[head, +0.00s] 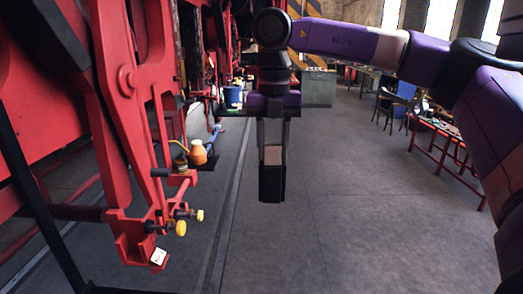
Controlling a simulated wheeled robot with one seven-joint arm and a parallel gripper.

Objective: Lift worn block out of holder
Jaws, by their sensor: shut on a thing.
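My gripper (272,182) points straight down near the middle of the head view. It is shut on a small block (273,155), whose pale brownish face shows between the dark fingers. The lower part is dark, and I cannot tell finger from block there. The gripper hangs above the grey floor, to the right of the red machine and apart from it. What looks like the holder (130,242) is a red bracket at the foot of the red hanger at lower left. A small white tag (158,257) with dark marks is on it.
Yellow-tipped pins (181,228) stick out beside the bracket. An orange container (197,152) sits on a small ledge behind. A blue bucket (232,96) stands farther back. A red-legged table (440,135) is at right. The floor (340,220) between is clear.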

